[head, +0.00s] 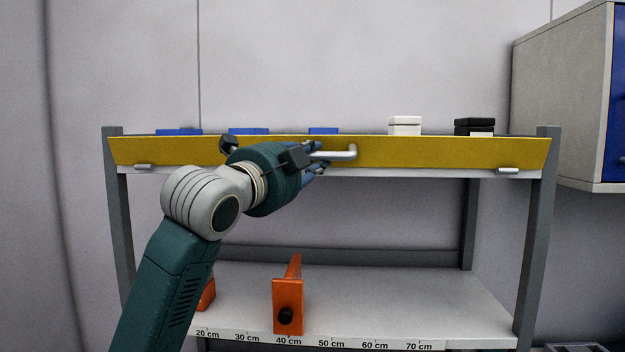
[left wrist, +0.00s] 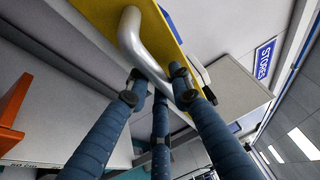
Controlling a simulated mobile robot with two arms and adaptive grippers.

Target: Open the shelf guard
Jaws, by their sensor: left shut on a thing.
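The shelf guard (head: 420,153) is a long yellow panel along the front of the upper shelf, spanning both posts. It has a silver bar handle (head: 345,154) near its middle. My left gripper (head: 316,160) is at the handle, its blue fingers partly hidden behind my wrist. In the left wrist view the fingers (left wrist: 165,88) are closed around the silver handle (left wrist: 131,32), with the yellow guard (left wrist: 97,12) just behind it. My right gripper is in neither view.
Blue boxes (head: 248,131), a white box (head: 405,126) and a black box (head: 474,126) stand behind the guard. Orange objects (head: 288,300) stand on the lower shelf (head: 420,300). A wall cabinet (head: 565,110) is at the right.

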